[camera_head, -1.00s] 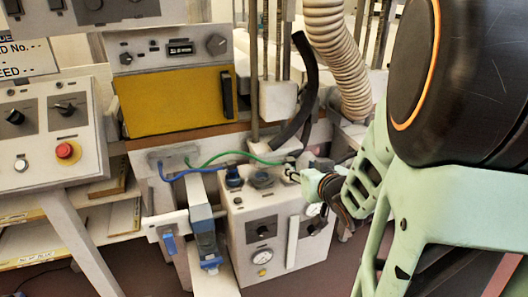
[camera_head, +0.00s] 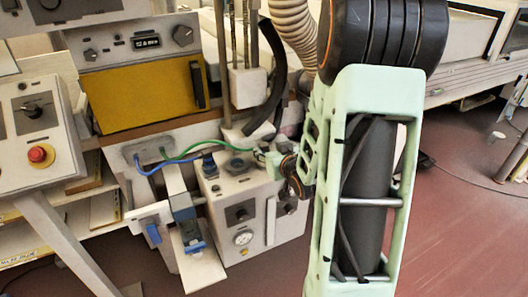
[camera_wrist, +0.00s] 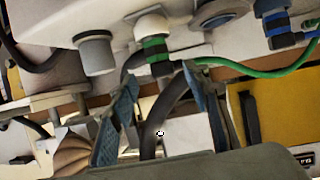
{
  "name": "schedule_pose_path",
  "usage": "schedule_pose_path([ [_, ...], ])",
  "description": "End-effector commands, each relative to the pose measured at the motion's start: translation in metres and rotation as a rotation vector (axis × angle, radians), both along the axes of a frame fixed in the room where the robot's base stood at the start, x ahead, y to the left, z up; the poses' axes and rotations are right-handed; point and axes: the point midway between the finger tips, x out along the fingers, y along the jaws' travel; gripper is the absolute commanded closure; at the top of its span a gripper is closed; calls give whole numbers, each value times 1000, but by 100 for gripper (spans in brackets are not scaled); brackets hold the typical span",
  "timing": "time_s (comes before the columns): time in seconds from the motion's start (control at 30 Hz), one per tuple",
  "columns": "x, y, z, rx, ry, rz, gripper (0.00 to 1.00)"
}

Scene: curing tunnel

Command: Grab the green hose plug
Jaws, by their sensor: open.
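The green hose plug (camera_wrist: 157,50) shows in the wrist view as a dark-and-green collar under a white fitting on the pale machine. The green hose (camera_wrist: 262,73) runs right from near it, passing by my right finger's tip. My gripper (camera_wrist: 161,74) is open, its two blue-grey fingers pointing at the plug, one to each side. The plug is just beyond or between the fingertips; contact cannot be told. In the head view my gripper (camera_head: 268,158) is at the machine's top right, and the plug is largely hidden there. The green hose (camera_head: 190,151) leads to it.
A blue plug (camera_wrist: 278,28) with a blue hose (camera_head: 150,167) sits beside the green one. A pale control box (camera_head: 235,212) stands below. A black hose (camera_head: 272,105) and a ribbed duct (camera_head: 292,35) rise behind. A yellow-fronted unit (camera_head: 140,97) stands left.

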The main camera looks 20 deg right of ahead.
Motion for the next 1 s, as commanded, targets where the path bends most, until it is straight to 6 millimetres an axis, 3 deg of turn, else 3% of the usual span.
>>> schedule_pose_path([
  [0.33, 38, -1, -23, 1, 1, 2, 56],
  [0.67, 43, -2, -24, 0, 1, 1, 57],
  [1.0, 42, -2, -24, 0, 1, 1, 95],
])
